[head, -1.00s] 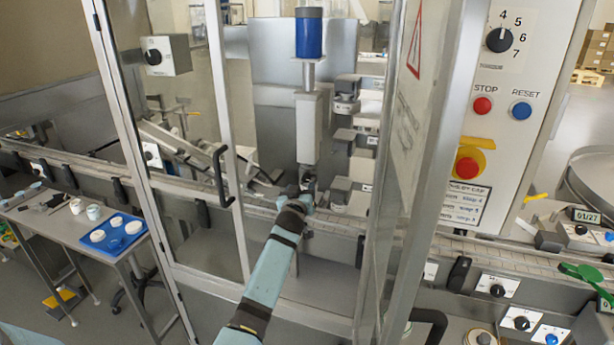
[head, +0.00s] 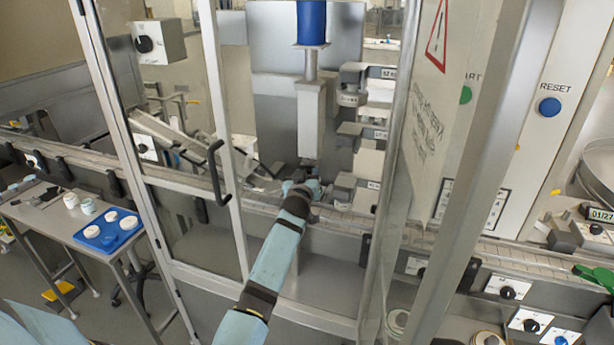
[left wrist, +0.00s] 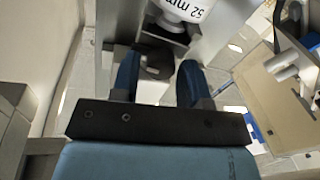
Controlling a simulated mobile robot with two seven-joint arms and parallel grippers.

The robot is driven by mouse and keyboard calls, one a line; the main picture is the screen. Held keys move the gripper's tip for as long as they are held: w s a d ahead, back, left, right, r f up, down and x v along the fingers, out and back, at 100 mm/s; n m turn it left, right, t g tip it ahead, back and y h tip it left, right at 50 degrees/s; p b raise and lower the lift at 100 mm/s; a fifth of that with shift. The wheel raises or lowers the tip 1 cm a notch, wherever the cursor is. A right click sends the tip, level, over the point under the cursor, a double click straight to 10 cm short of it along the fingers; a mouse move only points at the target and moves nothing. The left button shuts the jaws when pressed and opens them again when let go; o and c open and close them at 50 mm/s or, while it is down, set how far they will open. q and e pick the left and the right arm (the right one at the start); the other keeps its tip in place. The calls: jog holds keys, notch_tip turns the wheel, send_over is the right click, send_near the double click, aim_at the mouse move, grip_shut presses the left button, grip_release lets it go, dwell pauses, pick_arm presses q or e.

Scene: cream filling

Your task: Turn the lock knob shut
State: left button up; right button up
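My left gripper (head: 303,184) reaches through the open front of the machine guard, below the grey upright head (head: 311,122) with its blue cylinder. In the left wrist view its two blue fingers (left wrist: 158,82) stand apart. A dark grey block-like part (left wrist: 157,62) shows between and beyond the fingers; I cannot tell whether they touch it or whether it is the lock knob. A white cylinder marked "52 mm" (left wrist: 181,10) is just beyond it. In the head view the gripper hides what lies right at its tips. My right gripper is not in view.
Stacked grey blocks with labels (head: 362,133) stand close right of the gripper. A clear door with a warning triangle (head: 428,90) is right of my arm, and a framed door with a handle (head: 218,175) is left. A blue tray (head: 108,232) is on the left table.

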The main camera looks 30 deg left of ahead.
pick_arm(q)
jog(key=c, duration=0.6)
jog(key=shift+m, duration=0.3)
jog(key=m, duration=1.7)
jog(key=shift+w+m+p, duration=0.1)
jog(key=shift+m+p, duration=0.2)
